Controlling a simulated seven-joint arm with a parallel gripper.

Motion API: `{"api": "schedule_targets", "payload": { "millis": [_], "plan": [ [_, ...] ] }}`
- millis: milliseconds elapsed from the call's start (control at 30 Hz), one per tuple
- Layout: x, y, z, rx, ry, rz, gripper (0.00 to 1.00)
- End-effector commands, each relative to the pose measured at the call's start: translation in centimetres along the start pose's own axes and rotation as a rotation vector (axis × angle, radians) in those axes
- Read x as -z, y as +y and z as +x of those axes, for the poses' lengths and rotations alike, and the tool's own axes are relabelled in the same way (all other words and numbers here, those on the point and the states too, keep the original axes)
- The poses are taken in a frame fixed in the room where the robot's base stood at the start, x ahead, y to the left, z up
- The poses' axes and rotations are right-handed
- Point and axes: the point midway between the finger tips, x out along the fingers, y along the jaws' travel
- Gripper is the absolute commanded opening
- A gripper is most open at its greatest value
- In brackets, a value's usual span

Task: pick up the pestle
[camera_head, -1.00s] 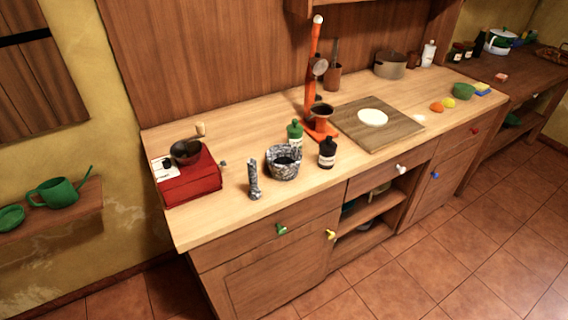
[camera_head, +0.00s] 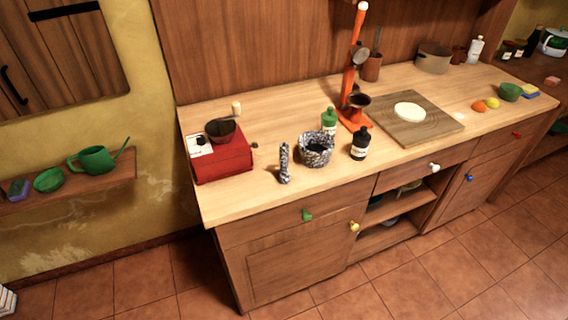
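The pestle (camera_head: 284,164) is a speckled grey stone rod with a wider base. It stands upright on the wooden counter, near the front edge. The matching speckled mortar (camera_head: 316,150) stands just to its right, with a small gap between them. My gripper is not in view.
A red coffee grinder (camera_head: 222,157) stands left of the pestle. A green bottle (camera_head: 329,121), a dark bottle (camera_head: 360,143) and a tall orange stand (camera_head: 352,75) are to the right. A wooden board (camera_head: 440,131) lies beyond. The counter (camera_head: 245,197) is clear in front of the grinder.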

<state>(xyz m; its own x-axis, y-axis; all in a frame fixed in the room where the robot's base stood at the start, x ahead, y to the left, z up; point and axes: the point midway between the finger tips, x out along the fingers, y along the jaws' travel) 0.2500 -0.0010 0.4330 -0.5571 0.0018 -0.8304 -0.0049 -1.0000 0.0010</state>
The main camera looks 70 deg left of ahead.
Motion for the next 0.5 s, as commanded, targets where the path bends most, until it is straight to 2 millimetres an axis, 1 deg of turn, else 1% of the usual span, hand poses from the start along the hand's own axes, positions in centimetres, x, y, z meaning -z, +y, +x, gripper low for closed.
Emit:
{"api": "schedule_targets", "payload": {
  "millis": [100,500],
  "plan": [
    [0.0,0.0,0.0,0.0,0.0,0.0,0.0],
    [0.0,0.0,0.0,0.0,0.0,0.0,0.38]
  ]
}}
